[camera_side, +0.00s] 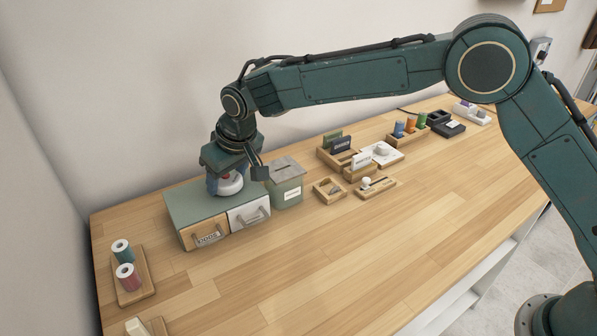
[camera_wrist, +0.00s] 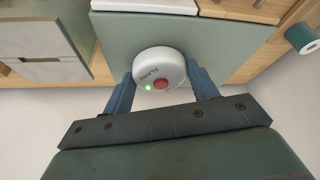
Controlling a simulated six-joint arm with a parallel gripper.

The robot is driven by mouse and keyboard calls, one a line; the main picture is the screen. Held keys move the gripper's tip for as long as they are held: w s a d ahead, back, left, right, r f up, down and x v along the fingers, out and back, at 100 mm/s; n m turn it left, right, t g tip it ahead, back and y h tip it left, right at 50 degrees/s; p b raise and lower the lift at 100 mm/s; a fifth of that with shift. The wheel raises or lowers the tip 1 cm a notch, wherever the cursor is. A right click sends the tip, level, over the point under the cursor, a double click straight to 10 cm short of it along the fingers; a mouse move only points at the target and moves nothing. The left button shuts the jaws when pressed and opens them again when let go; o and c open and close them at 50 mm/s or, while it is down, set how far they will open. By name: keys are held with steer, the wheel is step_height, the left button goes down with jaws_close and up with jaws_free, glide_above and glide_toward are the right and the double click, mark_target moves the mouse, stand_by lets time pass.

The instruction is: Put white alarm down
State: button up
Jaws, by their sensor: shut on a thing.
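The white alarm (camera_wrist: 158,66) is a round white disc with a red button and a lit green light, seen close up in the wrist view. It also shows in the side view (camera_side: 229,185), under my gripper. My gripper (camera_wrist: 160,84) is shut on the alarm, one blue finger on each side. In the side view my gripper (camera_side: 229,181) points down over the green top of a small drawer cabinet (camera_side: 189,204). The alarm is at or just above that top; I cannot tell whether it touches.
A grey-green lidded box (camera_side: 286,188) stands right beside the cabinet. Spools (camera_side: 124,265) stand on a wooden tray at the left. Small wooden holders (camera_side: 329,190) and a white device (camera_side: 382,152) lie farther right. The front middle of the table (camera_side: 330,250) is clear.

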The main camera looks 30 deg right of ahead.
steer(key=o, duration=1)
steer(key=shift+f, duration=0.1)
steer(key=v, duration=1.2)
steer(key=shift+d, duration=0.1)
